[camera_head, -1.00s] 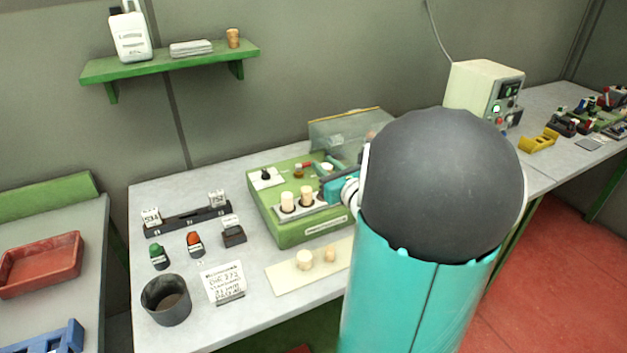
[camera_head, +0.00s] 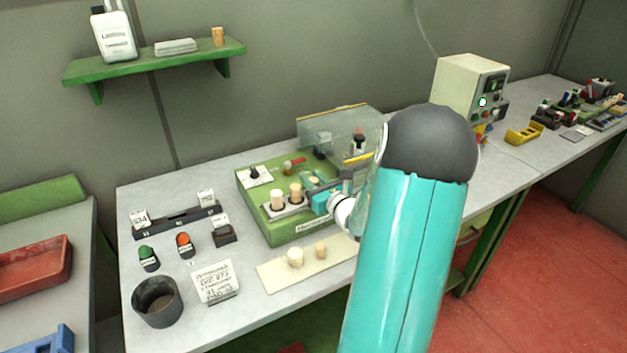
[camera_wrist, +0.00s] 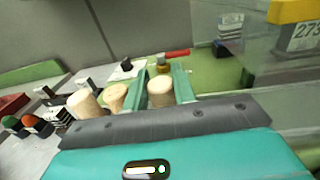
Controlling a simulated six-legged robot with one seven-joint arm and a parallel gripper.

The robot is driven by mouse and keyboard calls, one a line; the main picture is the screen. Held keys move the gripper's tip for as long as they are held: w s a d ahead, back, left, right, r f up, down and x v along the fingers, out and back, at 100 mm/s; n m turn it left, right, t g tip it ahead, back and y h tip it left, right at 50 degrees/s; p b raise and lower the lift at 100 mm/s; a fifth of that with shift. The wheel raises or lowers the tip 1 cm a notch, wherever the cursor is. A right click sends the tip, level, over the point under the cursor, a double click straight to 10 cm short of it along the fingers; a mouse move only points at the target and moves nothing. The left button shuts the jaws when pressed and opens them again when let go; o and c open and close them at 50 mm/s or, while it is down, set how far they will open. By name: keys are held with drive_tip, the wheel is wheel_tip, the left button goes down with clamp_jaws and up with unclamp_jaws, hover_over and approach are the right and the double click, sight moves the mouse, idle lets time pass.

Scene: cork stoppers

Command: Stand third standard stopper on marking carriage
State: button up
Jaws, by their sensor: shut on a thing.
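The green marking machine (camera_head: 270,235) stands on the table in the head view. Its grey carriage (camera_head: 287,211) runs along its front, and two pale cork stoppers, the left one (camera_head: 277,199) and the right one (camera_head: 296,194), stand upright on it. My gripper (camera_head: 314,184) is just right of them, partly hidden by my arm. In the wrist view its teal fingers (camera_wrist: 166,88) are shut on a third pale stopper (camera_wrist: 161,93), held upright in line with the other two. The lower end of the held stopper is hidden, so I cannot tell whether it touches the carriage.
A clear guard (camera_head: 340,130) is raised behind my gripper. Two corks, one wider (camera_head: 295,257) and one narrower (camera_head: 321,249), stand on a cream mat (camera_head: 280,277) in front. A grey cup (camera_head: 157,302), a label card (camera_head: 215,282) and small coloured items lie left. A control box (camera_head: 470,90) stands right.

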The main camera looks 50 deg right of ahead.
drive_tip(key=shift+f, duration=0.1)
drive_tip(key=o, duration=0.6)
